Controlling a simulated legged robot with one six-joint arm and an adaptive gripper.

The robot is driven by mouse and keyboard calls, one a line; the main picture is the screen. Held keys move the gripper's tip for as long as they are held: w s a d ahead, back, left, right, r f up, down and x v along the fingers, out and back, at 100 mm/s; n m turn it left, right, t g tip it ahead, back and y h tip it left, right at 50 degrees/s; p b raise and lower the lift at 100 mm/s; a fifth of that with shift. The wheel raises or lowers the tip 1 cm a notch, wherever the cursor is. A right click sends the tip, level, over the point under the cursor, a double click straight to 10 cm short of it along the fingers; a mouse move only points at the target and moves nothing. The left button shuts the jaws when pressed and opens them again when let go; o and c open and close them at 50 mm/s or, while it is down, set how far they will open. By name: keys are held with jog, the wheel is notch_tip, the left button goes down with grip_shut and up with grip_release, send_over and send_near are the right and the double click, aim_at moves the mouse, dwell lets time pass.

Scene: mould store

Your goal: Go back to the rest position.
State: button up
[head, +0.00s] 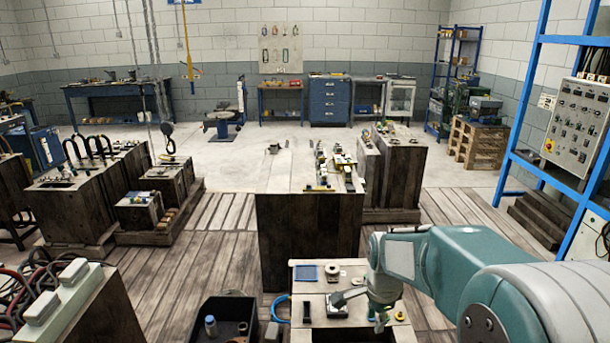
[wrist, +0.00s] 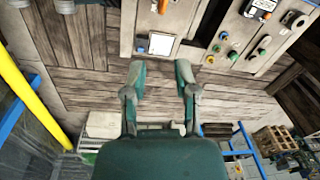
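My gripper (wrist: 161,72) shows in the wrist view with its two fingers well apart. Nothing is between the fingertips; wooden planks show behind the gap. In the head view my teal arm reaches in from the right and bends down at the near bench (head: 316,331). The fingers are hard to make out there.
The near bench holds a blue square tray (head: 306,272), a pale ring (head: 332,270) and a dark-based block (head: 337,305). A dark bin (head: 251,311) stands left of it. A taller wooden block (head: 308,232) stands behind. Planked floor (head: 190,265) is clear at left.

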jog(key=s+r+n+t, duration=0.2)
jog(key=s+r+n, duration=0.4)
jog(key=s, duration=0.4)
jog(key=s+r+n+t, duration=0.2)
jog(key=s+r+n, duration=0.4)
jog(key=s+n, duration=0.2)
jog(key=s, duration=0.2)
jog(key=shift+s+t, duration=0.3)
jog(key=shift+o, duration=0.5)
jog(key=shift+s+n, duration=0.25)
jog(key=shift+n, duration=0.15)
jog(key=shift+o, duration=1.2)
jog(key=shift+w, duration=0.1)
